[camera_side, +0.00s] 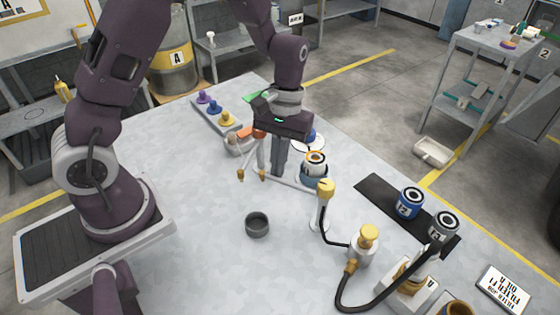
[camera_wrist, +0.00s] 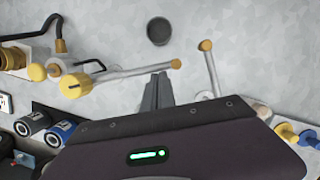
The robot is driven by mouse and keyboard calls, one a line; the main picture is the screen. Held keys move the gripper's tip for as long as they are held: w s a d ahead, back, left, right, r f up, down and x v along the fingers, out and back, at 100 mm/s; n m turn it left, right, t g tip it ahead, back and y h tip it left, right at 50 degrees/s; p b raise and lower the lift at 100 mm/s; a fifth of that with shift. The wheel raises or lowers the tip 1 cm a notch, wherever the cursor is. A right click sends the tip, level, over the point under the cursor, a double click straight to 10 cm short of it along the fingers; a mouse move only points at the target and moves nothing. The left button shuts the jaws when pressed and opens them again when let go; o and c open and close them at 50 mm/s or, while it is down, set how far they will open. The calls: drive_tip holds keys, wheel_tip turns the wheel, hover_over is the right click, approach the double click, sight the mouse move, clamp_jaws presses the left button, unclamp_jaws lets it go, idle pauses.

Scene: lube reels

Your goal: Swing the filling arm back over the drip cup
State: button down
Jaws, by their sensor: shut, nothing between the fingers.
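The filling arm is a pale rod (camera_side: 294,184) running left from a post with a yellow cap (camera_side: 326,188) to a yellow tip; in the wrist view the rod (camera_wrist: 130,73) ends right of the cap, beside my fingers. The drip cup (camera_side: 257,224), a small dark grey cup, stands on the bench; it also shows in the wrist view (camera_wrist: 159,31). The rod's tip is apart from the cup, not over it. My gripper (camera_side: 278,173) is shut and empty, pointing down beside the rod; its fingers also show in the wrist view (camera_wrist: 158,78). I cannot tell whether they touch the rod.
A second yellow-tipped rod (camera_wrist: 211,70) stands right of my fingers. A black hose (camera_side: 385,290) loops at the front right. Bench around the cup is clear.

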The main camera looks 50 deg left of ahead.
drive_tip(key=shift+s+d+n+t+h, duration=0.15)
drive_tip(key=shift+s+d+n, duration=0.3)
drive_tip(key=shift+s+n, duration=0.35)
drive_tip(key=shift+s+d+n+t+h, duration=0.1)
drive_tip(key=shift+s+d+n, duration=0.45)
drive_tip(key=shift+s, duration=0.35)
drive_tip(key=shift+s+d+n+t+h, duration=0.15)
drive_tip(key=shift+s+d+n, duration=0.25)
drive_tip(key=shift+s+n, duration=0.4)
drive_tip(key=w+a, duration=0.1)
drive_tip(key=w+a+f, duration=0.1)
drive_tip(key=a, duration=0.1)
drive_tip(key=shift+w+a, duration=0.1)
drive_tip(key=shift+a, duration=0.05)
drive_tip(key=v, duration=1.1)
drive_tip(key=s+d+r+m+t+y, duration=0.2)
drive_tip(key=s+r+m+t, duration=0.5)
drive_tip(key=s, duration=0.8)
wheel_tip(320, 180, up, 4)
drive_tip(key=m, duration=0.3)
drive_tip(key=shift+s, duration=0.25)
